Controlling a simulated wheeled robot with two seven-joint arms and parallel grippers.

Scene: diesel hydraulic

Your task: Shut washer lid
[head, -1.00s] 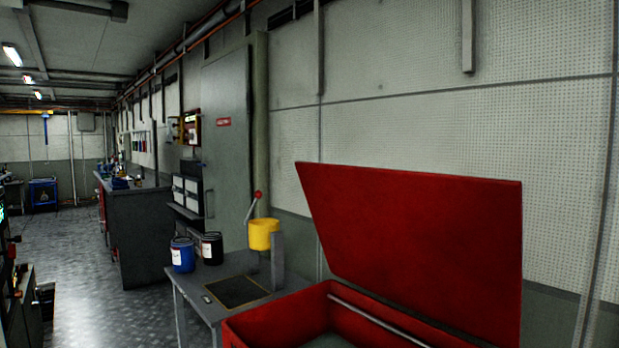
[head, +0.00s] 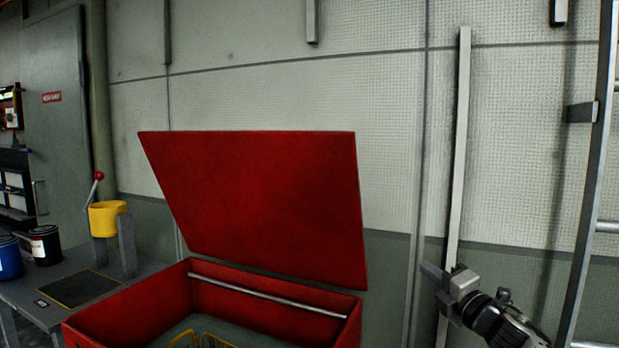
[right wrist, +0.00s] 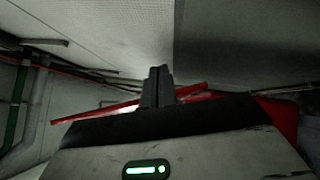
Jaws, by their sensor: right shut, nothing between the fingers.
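The red washer lid (head: 258,200) stands open in the head view, tilted up above the red washer tub (head: 120,318). A grey bar (head: 262,300) runs along inside the tub near the back, and yellowish wire items lie at its bottom. My right gripper (head: 432,272) is to the right of the lid, apart from it, shut and empty. In the right wrist view my fingers (right wrist: 158,88) are together, with a red edge (right wrist: 105,108) behind them. My left gripper is out of view.
A grey bench (head: 50,300) at left holds a yellow cup-shaped fixture with a red-knobbed lever (head: 108,218), a black can (head: 45,245) and a blue can (head: 9,258). A ladder (head: 590,190) stands at far right. The wall is close behind the lid.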

